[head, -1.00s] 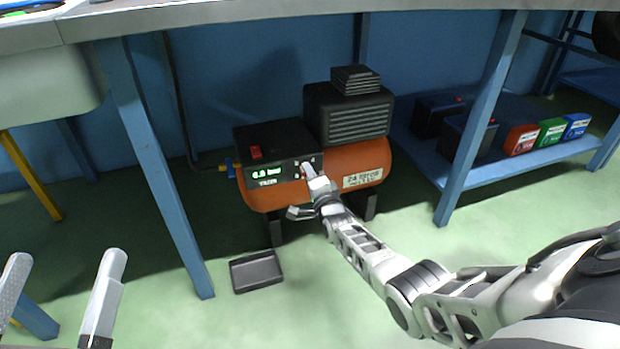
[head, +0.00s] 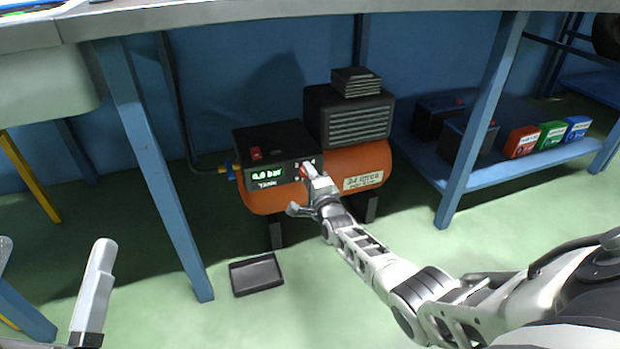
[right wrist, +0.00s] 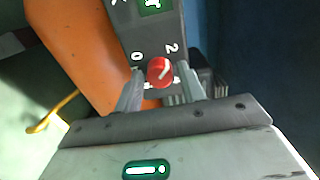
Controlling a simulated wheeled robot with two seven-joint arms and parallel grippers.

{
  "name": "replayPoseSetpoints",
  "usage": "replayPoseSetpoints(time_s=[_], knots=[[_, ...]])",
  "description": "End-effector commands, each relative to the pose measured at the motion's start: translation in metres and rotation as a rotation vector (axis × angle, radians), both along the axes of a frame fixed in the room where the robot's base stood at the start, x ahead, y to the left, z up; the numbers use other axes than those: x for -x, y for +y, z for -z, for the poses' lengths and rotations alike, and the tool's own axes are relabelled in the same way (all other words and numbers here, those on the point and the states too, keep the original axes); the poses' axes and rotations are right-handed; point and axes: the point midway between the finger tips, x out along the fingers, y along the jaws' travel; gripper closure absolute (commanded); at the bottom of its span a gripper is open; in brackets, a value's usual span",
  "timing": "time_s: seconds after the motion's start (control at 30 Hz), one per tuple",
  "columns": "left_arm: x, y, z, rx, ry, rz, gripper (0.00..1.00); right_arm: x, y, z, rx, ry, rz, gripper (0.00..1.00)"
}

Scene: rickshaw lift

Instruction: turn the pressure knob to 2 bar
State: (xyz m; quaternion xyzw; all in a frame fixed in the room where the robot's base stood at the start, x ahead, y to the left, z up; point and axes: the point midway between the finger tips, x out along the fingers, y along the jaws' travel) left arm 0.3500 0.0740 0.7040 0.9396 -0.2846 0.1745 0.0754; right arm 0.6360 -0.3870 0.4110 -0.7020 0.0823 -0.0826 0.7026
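The red pressure knob (right wrist: 160,72) is on the black front panel of the orange compressor (head: 278,197). In the right wrist view it sits between the two fingertips of my right gripper (right wrist: 160,90), which look apart with narrow gaps beside it; contact is not clear. White marks 0 and 2 flank the knob, and its white line points to the upper right, toward the 2 side. In the head view the green display (head: 265,174) seems to read 0.0 bar. My left gripper (head: 48,285) is open and empty at the lower left, partly cut off by the picture edge.
A workbench top (head: 220,16) runs above the compressor, with a blue leg (head: 150,170) on each side. A small black tray (head: 257,274) lies on the green floor in front. Red, green and blue boxes (head: 552,134) stand on the low shelf at right.

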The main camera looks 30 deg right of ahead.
Motion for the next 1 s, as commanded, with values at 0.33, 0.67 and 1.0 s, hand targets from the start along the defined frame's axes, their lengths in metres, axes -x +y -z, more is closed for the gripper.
replayPoseSetpoints(time_s=[0.33, 0.67, 1.0], knots=[[0.0, 0.0, 0.0, 0.003, 0.008, 0.0, 0.05, 0.002, 0.0, 0.0, 0.001, 0.0, 0.001, 0.49], [0.011, -0.004, 0.046, 0.115, 0.458, 0.046, 0.05, 0.046, 0.01, -0.004, -0.001, 0.004, 0.001, 0.49], [0.023, -0.004, 0.075, 0.032, 0.658, 0.019, 0.05, 0.122, 0.029, -0.003, 0.0, 0.002, 0.0, 0.49]])
